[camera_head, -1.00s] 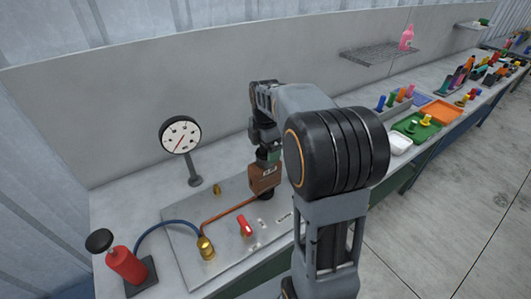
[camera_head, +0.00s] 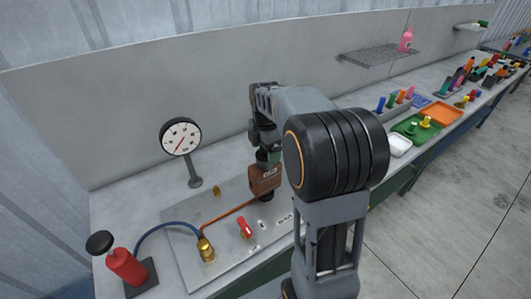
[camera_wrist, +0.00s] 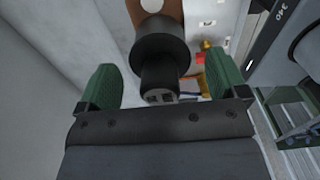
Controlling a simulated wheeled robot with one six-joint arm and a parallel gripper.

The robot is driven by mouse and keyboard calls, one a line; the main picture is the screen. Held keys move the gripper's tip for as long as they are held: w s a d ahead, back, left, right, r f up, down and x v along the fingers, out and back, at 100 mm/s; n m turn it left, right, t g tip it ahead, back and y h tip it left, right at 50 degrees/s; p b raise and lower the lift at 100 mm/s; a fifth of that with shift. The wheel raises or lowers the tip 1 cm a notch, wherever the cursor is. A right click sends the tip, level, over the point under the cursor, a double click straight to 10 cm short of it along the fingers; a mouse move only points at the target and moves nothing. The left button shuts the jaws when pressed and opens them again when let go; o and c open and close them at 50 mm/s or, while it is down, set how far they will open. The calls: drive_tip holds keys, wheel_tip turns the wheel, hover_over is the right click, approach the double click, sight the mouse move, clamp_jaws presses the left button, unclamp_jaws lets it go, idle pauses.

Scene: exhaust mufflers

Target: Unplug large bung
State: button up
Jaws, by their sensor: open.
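The large bung (camera_wrist: 160,80) is black, with a wide collar and a narrower end toward the wrist camera. It meets the brown muffler body (camera_wrist: 155,10) at the top of the wrist view. My gripper (camera_wrist: 156,64) is open, with one green finger on each side of the bung and a visible gap on both sides.
A pressure gauge (camera_head: 181,137), a red pump (camera_head: 126,266), a brass fitting (camera_head: 206,249) with a blue hose, and a red-handled valve (camera_head: 246,228) stand to the left. Trays of coloured bungs (camera_head: 416,127) lie along the bench to the right. A wall (camera_head: 110,125) runs behind.

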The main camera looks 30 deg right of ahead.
idle(0.3)
drive_tip(key=c, duration=1.2)
drive_tip(key=shift+r+p, duration=0.25)
drive_tip(key=shift+p, duration=0.05)
drive_tip(key=shift+r+p, duration=2.35)
drive_tip(key=shift+r, duration=0.45)
